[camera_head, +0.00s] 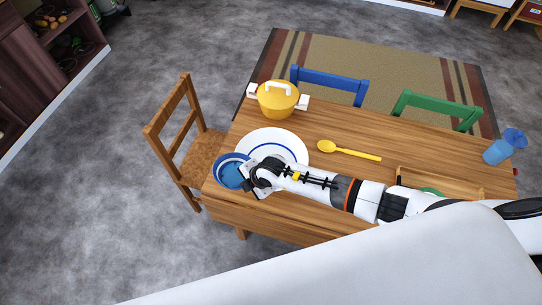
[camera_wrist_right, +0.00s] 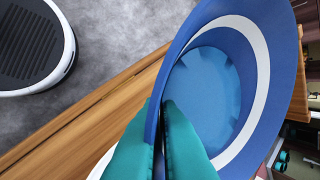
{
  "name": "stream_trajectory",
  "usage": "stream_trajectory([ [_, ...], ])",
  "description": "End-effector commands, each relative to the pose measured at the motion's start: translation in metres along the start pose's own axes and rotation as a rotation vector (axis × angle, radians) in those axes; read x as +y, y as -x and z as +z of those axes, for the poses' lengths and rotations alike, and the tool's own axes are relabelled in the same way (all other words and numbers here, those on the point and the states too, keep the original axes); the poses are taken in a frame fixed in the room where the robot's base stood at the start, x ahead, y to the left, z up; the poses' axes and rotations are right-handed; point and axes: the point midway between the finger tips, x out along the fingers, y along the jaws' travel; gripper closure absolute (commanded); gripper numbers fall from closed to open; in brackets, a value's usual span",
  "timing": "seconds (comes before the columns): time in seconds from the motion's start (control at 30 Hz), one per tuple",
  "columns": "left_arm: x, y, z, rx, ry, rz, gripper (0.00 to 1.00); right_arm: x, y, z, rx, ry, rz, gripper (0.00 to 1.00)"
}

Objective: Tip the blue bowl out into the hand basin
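The blue bowl (camera_head: 228,172), with a white band inside, is at the left corner of the wooden table, beside a white plate with a blue ring (camera_head: 283,137). My right gripper (camera_head: 252,179) is at the bowl's right side. In the right wrist view the bowl (camera_wrist_right: 205,85) fills the right half, and the teal fingers (camera_wrist_right: 162,112) are closed on its rim, one inside and one outside. The inside looks lighter blue; I cannot tell whether anything lies in it. I cannot tell whether the bowl touches the table. No hand basin shows. My left gripper is not in view.
On the table (camera_head: 345,133) are a yellow pot (camera_head: 277,100), a yellow spoon (camera_head: 350,151), a blue cup (camera_head: 496,152) and a wooden tray (camera_head: 455,180). A wooden chair (camera_head: 184,140) stands left, blue (camera_head: 330,80) and green (camera_head: 435,107) chairs behind. Grey floor is clear at left.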

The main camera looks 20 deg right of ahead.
Motion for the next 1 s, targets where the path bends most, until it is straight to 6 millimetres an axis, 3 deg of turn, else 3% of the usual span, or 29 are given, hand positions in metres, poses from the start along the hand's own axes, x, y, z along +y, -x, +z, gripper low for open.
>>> stream_trajectory([
  [0.2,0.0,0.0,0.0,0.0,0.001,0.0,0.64,-0.002,0.002,-0.012,-0.091,-0.049,-0.003,1.0],
  [1.0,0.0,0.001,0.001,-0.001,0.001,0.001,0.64,-0.001,0.001,-0.021,-0.191,-0.096,-0.001,1.0],
])
